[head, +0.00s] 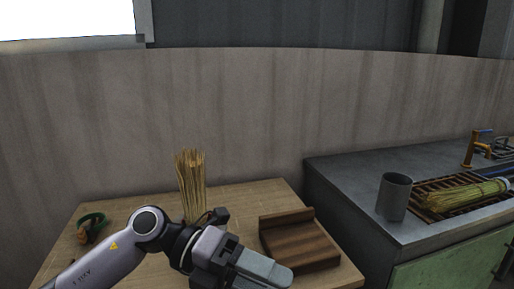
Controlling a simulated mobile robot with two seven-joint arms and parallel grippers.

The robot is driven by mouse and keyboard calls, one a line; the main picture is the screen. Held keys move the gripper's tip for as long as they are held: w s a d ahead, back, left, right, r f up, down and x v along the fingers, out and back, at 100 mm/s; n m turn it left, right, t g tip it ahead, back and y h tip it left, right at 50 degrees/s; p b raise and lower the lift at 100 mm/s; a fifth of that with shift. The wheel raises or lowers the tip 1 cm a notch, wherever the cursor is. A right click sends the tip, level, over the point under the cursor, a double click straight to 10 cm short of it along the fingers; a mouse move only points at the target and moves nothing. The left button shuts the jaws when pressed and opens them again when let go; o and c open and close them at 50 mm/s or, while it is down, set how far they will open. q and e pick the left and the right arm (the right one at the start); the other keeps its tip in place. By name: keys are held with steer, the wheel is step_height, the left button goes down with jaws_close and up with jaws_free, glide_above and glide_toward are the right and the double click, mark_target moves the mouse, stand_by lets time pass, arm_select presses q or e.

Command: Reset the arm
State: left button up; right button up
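My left arm comes in from the left, and its gripper (268,272) hangs over the front of the wooden table, pointing right and downward. Its grey fingers look close together, but the angle hides whether there is a gap, and I see nothing held in them. A bundle of straw (191,178) stands upright on the table behind my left wrist, which hides its lower end. My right gripper is out of view.
A brown wooden stand (300,243) sits on the wooden table (252,195), right of the straw. A green looped item (92,220) lies at the left.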

arm_select(q)
steer(key=w+a+f+n+t+y+p, duration=0.1)
steer(key=w+a+f+n+t+p, duration=0.15)
steer(key=n+t, duration=0.6)
steer(key=w+a+f+n+t+y+p, duration=0.15)
steer(key=a+n+t, duration=0.35)
steer(key=n, duration=0.6)
steer(key=w+a+f+n+t+p, duration=0.1)
steer(key=a+f+n+t, duration=0.2)
steer(key=n+t, duration=0.65)
steer(key=s+a+f+n+g+y+p, duration=0.1)
steer(key=s+a+f+n+g+y, duration=0.3)
steer(key=s+f, duration=0.3)
steer(key=s+a+f+n+g+y+p, duration=0.1)
steer(key=s+a+f+n+g+y, duration=0.3)
steer(key=s+a+f+n, duration=0.3)
step_height(320, 180, down, 6)
steer(key=shift+s+r+y, duration=0.15)
steer(key=shift+s+y, duration=0.55)
steer(key=shift+y, duration=0.15)
